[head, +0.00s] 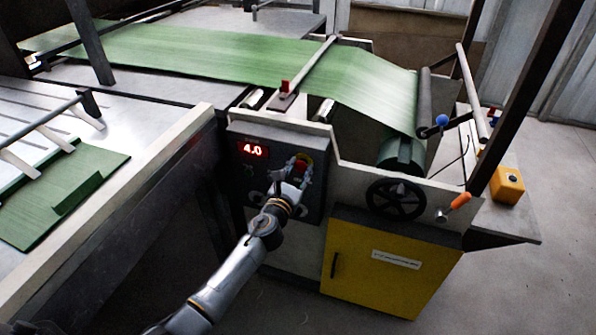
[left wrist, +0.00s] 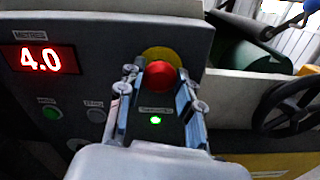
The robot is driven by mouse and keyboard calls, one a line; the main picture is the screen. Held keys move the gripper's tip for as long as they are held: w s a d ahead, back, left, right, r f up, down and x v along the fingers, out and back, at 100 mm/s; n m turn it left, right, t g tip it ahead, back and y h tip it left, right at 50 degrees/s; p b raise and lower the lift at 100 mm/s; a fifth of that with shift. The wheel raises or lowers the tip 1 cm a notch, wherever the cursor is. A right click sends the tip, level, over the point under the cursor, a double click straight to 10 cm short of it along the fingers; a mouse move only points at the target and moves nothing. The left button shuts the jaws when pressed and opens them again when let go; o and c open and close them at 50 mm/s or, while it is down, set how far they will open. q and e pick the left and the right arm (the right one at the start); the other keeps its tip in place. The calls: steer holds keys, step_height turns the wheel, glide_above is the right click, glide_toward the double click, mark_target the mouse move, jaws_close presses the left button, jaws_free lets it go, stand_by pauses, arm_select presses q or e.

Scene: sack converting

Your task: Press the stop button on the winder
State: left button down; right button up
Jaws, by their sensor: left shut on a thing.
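The winder's control panel (head: 236,172) is a dark face at the centre of the head view. The red stop button (left wrist: 159,76) is a round mushroom head on a yellow disc, and its red also shows in the head view (head: 300,166). My left gripper (left wrist: 160,80) is at the panel, with one finger on each side of the red button, shut on it. How far the button is pushed in cannot be told. The red display (left wrist: 41,60) reads 4.0 and a small green light (left wrist: 155,119) glows below the button. My right gripper is not in view.
A green button (left wrist: 51,112) and a pale button (left wrist: 96,112) sit left of the stop button. A black handwheel (head: 396,199) and an orange-handled lever (head: 459,202) are to the right, above a yellow cabinet door (head: 375,285). Green web (head: 200,52) runs over the machine.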

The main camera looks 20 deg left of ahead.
arm_select(q)
steer(key=c, duration=1.3)
jaws_free()
steer(key=shift+w+r, duration=0.1)
steer(key=shift+r, duration=0.05)
steer(key=shift+c, duration=0.2)
steer(key=o, duration=0.5)
steer(key=shift+w, duration=0.1)
steer(key=s, duration=1.2)
steer(key=shift+a, duration=0.15)
